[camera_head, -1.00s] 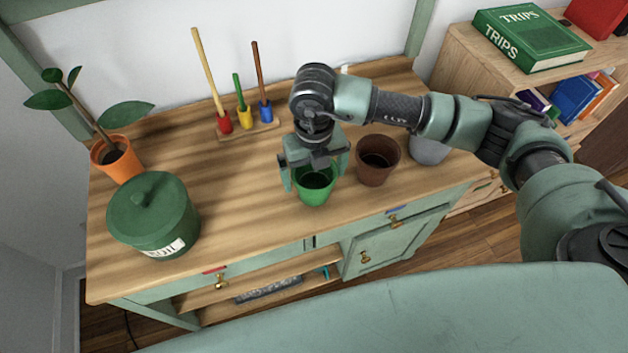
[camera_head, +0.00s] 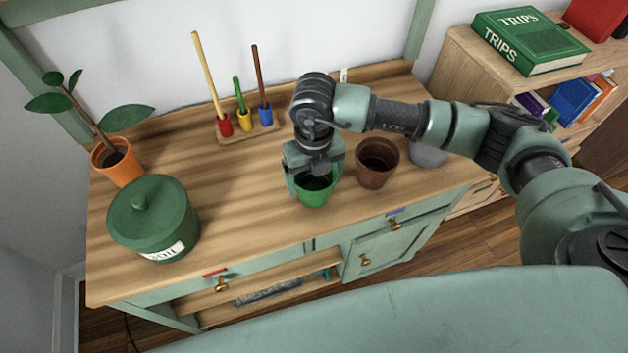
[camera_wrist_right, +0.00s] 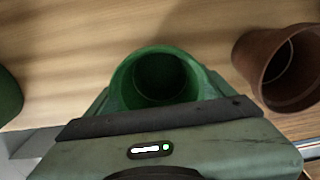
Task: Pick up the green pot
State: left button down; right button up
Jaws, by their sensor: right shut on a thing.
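The green pot (camera_head: 316,193) stands upright on the wooden top of the cabinet, left of the brown pot. My right gripper (camera_head: 315,180) comes down over it from above and is shut on it, with a finger at its left and right sides. In the right wrist view the open mouth of the green pot (camera_wrist_right: 160,80) shows beyond the gripper's body, and the pot looks empty. The fingertips are mostly hidden there. I cannot see a gap between the pot and the cabinet top. My left gripper is not in view.
A brown pot (camera_head: 377,163) stands close on the right, with a grey pot (camera_head: 428,152) behind my arm. A lidded green soil tin (camera_head: 153,222) and a plant in an orange pot (camera_head: 117,162) stand left. A rack of coloured tools (camera_head: 247,132) is behind.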

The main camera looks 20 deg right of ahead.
notch_tip(320, 180, up, 19)
jog(key=b, duration=0.2)
jog(key=s+d+f+n, duration=0.3)
jog(key=s+f+n, duration=0.1)
jog(key=n, duration=1.3)
jog(key=s+d+f+n, duration=0.2)
jog(key=s+f+n, duration=0.2)
jog(key=n, duration=1.4)
jog(key=shift+d+f+n, duration=0.3)
jog(key=shift+d+f, duration=0.1)
